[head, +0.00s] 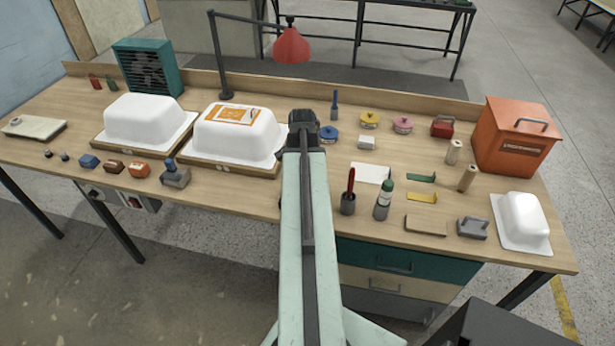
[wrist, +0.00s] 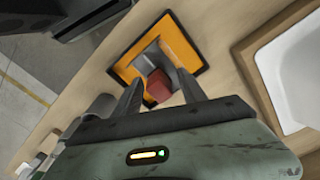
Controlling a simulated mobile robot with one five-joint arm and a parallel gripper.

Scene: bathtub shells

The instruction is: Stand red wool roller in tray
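In the wrist view a square tray (wrist: 181,42) with an orange inside and dark rim lies on the bench top. A red block-like piece (wrist: 158,86), likely the red wool roller, shows over the tray with a grey part beside it. My gripper (wrist: 160,82) has its two fingers either side of the red piece, with gaps visible on both sides; it looks open. The full shape of the roller and its contact with the tray floor cannot be told. In the head view my gripper (head: 303,128) points down over the bench, and my arm hides the tray and roller.
A large white shell (head: 240,140) stands left of my arm; its edge shows in the wrist view (wrist: 295,75). A red lamp (head: 291,46) stands behind.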

